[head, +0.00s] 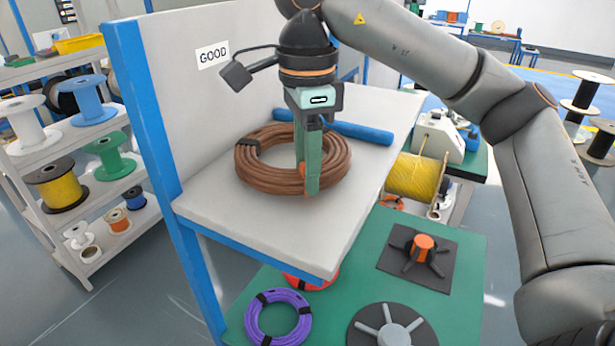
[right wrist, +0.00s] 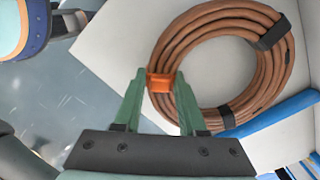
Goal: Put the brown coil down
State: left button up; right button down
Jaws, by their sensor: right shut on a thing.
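The brown coil (head: 258,176) lies flat on the white shelf (head: 225,213) under the GOOD sign, bound with black ties. In the right wrist view the coil (right wrist: 188,42) shows as a ring with two black ties and an orange band (right wrist: 160,82). My right gripper (head: 307,190) points down at the coil's front side. In the wrist view my right gripper (right wrist: 160,92) has its fingertips on either side of the orange band and is shut on the coil there. The coil appears to rest on the shelf. My left gripper is not in view.
A blue tube (head: 350,131) lies behind the coil. A blue post (head: 150,110) and upright panel edge the shelf at left. Below is a green table (head: 455,300) with a purple coil (head: 278,318). A rack of spools (head: 88,100) stands at left.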

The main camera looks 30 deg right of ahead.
jog(key=shift+f, duration=0.5)
jog(key=shift+f, duration=0.25)
jog(key=shift+c, duration=2.4)
grip_release()
notch_tip(320, 180, up, 12)
jog(key=p, duration=0.4)
jog(key=shift+r, duration=0.2)
